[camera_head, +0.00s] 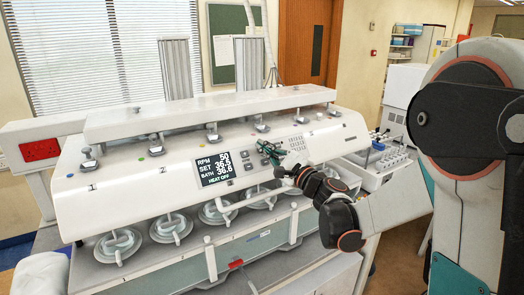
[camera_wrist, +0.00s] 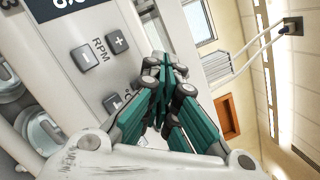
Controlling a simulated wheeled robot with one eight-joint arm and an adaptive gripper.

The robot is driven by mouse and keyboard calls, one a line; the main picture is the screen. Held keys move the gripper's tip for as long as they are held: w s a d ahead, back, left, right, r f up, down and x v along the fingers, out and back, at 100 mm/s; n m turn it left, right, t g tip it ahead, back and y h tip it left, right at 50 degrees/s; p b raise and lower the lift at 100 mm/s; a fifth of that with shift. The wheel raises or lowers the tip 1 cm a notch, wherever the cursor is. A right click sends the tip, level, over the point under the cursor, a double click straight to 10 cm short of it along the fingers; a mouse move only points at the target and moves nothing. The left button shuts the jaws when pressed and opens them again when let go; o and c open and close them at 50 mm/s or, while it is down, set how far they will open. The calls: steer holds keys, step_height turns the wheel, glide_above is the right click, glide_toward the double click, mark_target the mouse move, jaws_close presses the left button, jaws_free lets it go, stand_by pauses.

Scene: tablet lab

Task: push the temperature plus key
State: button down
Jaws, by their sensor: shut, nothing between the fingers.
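The white machine's display (camera_head: 213,168) reads RPM 50, a SET value and a BATH value near 36, and HEAT OFF. In the wrist view, the RPM plus key (camera_wrist: 118,42) and RPM minus key (camera_wrist: 86,57) are clear. Another grey key (camera_wrist: 112,102) shows partly below them, its sign cut off by my gripper. No key labelled temperature can be read; my fingers cover the panel beside that partly seen key. My gripper (camera_wrist: 164,66) is shut and empty, its tips close over the panel. In the head view my gripper (camera_head: 266,149) is right of the display. Contact cannot be told.
A small keypad (camera_head: 298,143) lies right of my gripper on the panel. Metal clamps (camera_head: 212,132) line the machine's upper ledge. Round lidded parts (camera_head: 171,228) and a white rail run below the panel. A rack of vials (camera_head: 393,158) stands at the right.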

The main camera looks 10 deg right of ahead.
steer(key=shift+w+f, duration=0.1)
steer(key=shift+w+a+f+b, duration=0.1)
steer(key=shift+w+b, duration=0.15)
steer(key=shift+b, duration=0.05)
steer(key=shift+w+a+f+b, duration=0.1)
steer(key=shift+w+f+b, duration=0.1)
steer(key=shift+w+b, duration=0.1)
stand_by(0.7)
steer(key=shift+s, duration=0.1)
steer(key=shift+s+d+r, duration=0.2)
steer(key=shift+s+r, duration=0.2)
steer(key=shift+s, duration=0.15)
stand_by(0.4)
steer(key=s+r+p, duration=0.1)
steer(key=s, duration=0.1)
steer(key=s+d+r+p, duration=0.1)
steer(key=s+r, duration=0.1)
steer(key=shift+d, duration=0.15)
stand_by(0.3)
